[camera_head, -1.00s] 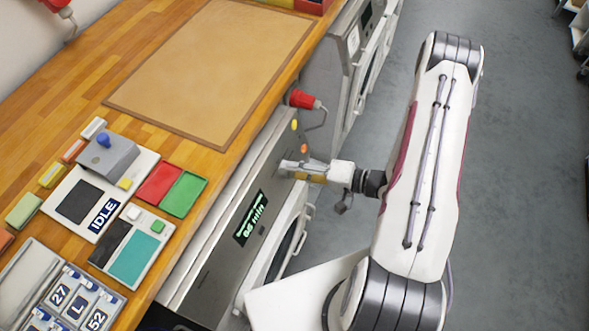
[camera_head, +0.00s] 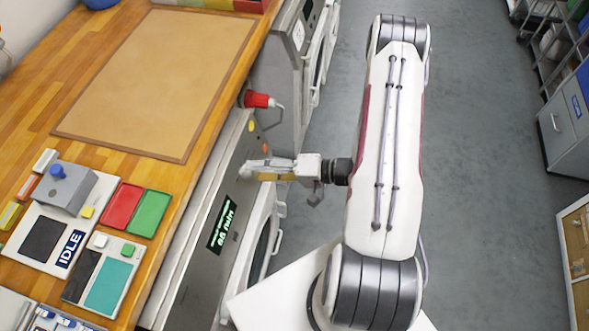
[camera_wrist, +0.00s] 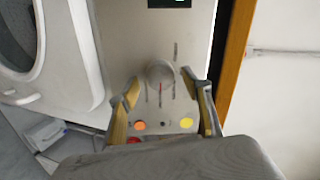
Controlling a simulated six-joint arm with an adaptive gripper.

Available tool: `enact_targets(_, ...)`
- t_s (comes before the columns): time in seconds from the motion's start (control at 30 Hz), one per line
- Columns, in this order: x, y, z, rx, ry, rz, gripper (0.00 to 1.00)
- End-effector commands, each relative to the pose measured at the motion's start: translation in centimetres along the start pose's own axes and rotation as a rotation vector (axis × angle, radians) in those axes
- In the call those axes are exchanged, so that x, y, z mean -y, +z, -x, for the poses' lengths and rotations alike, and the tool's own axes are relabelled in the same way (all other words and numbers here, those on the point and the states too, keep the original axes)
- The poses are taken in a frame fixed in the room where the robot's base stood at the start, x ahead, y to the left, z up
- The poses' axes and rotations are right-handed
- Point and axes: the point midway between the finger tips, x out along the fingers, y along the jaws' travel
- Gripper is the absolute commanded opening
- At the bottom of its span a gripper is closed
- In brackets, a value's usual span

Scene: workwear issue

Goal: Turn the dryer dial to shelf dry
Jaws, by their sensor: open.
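The dryer dial (camera_wrist: 160,74) is a round grey knob on the dryer's grey front panel (camera_wrist: 130,30), seen in the wrist view. A small red mark shows just below it, with short label marks around it that are too blurred to read. My gripper (camera_wrist: 161,86) is open, its fingertips at either side of the dial's lower part; I cannot tell if they touch it. A green-lit display (camera_head: 222,225) shows on the panel.
Orange (camera_wrist: 139,126) and yellow (camera_wrist: 186,123) buttons sit below the dial, between my fingers. The dryer's round door (camera_wrist: 50,50) is beside the panel. A red plug-like fitting (camera_head: 257,100) juts out near the wooden counter (camera_head: 165,190).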

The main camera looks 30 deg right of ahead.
Motion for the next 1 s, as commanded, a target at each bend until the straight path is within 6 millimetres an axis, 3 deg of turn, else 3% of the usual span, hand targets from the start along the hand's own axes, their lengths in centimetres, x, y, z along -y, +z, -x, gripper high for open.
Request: enact_targets(1.0,0.0,-0.1,9.7,-0.003,0.001,0.001,0.49)
